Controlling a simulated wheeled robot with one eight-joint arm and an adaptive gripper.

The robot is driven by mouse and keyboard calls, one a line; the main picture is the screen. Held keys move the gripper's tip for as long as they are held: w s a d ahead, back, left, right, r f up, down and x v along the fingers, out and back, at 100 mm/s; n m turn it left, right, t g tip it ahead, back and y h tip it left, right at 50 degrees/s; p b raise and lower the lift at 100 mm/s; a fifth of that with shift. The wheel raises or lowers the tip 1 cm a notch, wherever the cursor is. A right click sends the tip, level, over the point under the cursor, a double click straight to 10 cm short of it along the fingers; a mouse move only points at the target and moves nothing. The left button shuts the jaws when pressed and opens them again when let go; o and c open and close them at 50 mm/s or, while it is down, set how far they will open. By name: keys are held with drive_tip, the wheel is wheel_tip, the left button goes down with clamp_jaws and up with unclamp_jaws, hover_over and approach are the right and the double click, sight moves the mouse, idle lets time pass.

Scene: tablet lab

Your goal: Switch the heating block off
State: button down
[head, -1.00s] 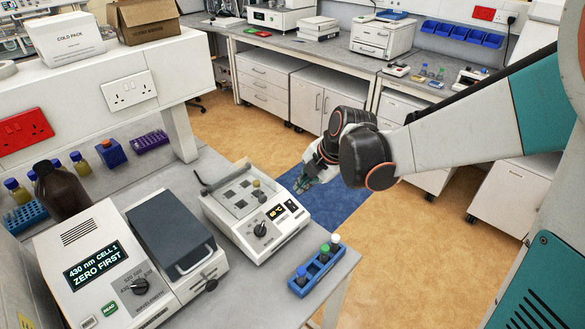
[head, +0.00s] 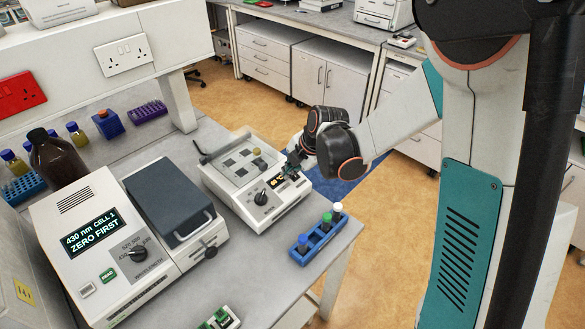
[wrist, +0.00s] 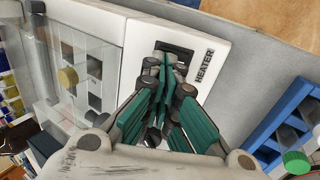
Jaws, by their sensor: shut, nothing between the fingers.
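The heating block (head: 250,208) is a white unit with a lidded well plate, a black knob and a small display with orange digits, on the bench in the head view. Its front panel (wrist: 205,80) fills the middle of the wrist view, with a black switch (wrist: 178,48) beside the word HEATER. My gripper (head: 286,174) is over the panel's right part, hiding some of the display and the switch. In the wrist view my gripper (wrist: 164,62) is shut and empty, its tips over the switch. I cannot tell whether they touch it, or the switch's position.
A photometer (head: 110,255) reading ZERO FIRST stands left of the block. A blue rack (head: 318,243) with capped vials is at the bench's right front edge. A brown bottle (head: 55,165) stands at the left. Open floor lies right of the bench.

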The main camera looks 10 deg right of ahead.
drive_tip(key=shift+w+a+f+g+h, duration=0.3)
drive_tip(key=shift+g+h, duration=0.2)
drive_tip(key=shift+g, duration=0.1)
drive_tip(key=shift+d+b, duration=0.1)
drive_tip(key=shift+b, duration=0.2)
